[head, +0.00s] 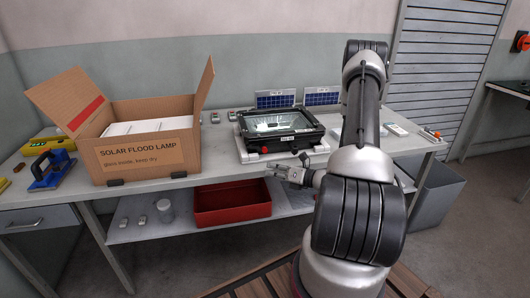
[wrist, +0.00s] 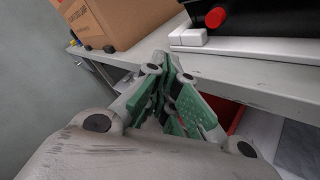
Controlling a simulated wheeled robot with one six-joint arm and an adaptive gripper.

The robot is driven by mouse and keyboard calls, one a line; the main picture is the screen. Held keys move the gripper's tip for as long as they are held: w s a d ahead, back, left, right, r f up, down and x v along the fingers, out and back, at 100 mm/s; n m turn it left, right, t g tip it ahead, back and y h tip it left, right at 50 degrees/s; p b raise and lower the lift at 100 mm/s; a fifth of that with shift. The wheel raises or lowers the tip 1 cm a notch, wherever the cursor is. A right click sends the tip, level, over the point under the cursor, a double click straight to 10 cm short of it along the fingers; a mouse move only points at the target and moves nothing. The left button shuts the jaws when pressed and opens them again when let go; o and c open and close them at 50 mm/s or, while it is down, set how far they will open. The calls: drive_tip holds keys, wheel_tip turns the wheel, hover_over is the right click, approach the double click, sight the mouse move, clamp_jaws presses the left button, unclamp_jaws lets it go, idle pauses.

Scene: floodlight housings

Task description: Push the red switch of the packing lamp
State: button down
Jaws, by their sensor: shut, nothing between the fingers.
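The lamp (head: 280,125) is a black floodlight with a glass front, lying face up on a white stand on the table. Its red switch (wrist: 215,17) is a round knob on the dark housing at the upper right of the wrist view; it is a small red spot at the lamp's front left in the head view (head: 265,150). My gripper (head: 272,169) is shut and empty, in front of the table edge and below the switch. In the wrist view its green-padded fingers (wrist: 174,58) meet at the tips, left of and apart from the switch.
An open cardboard box (head: 143,156) labelled SOLAR FLOOD LAMP stands left of the lamp. Two solar panels (head: 275,99) stand behind it. A red bin (head: 232,203) sits on the lower shelf. A blue tool (head: 52,171) lies at far left. Small devices (head: 396,129) lie at right.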

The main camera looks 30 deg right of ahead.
drive_tip(key=shift+w+d, duration=0.35)
drive_tip(key=shift+w, duration=0.85)
drive_tip(key=shift+w+d, duration=0.4)
drive_tip(key=shift+w, duration=0.75)
drive_tip(key=shift+w+d, duration=0.35)
drive_tip(key=shift+w, duration=0.85)
drive_tip(key=shift+w, duration=0.1)
drive_tip(key=shift+w+d, duration=0.1)
drive_tip(key=shift+w, duration=0.2)
drive_tip(key=shift+w+d, duration=0.2)
drive_tip(key=shift+w, duration=0.5)
drive_tip(key=shift+s+a, duration=0.15)
drive_tip(key=shift+s, duration=0.4)
drive_tip(key=shift+s+a, duration=0.15)
drive_tip(key=shift+s, duration=0.4)
drive_tip(key=s, duration=0.1)
drive_tip(key=s+a, duration=0.1)
drive_tip(key=s, duration=0.2)
drive_tip(key=shift+s+a, duration=0.25)
drive_tip(key=shift+s, duration=0.15)
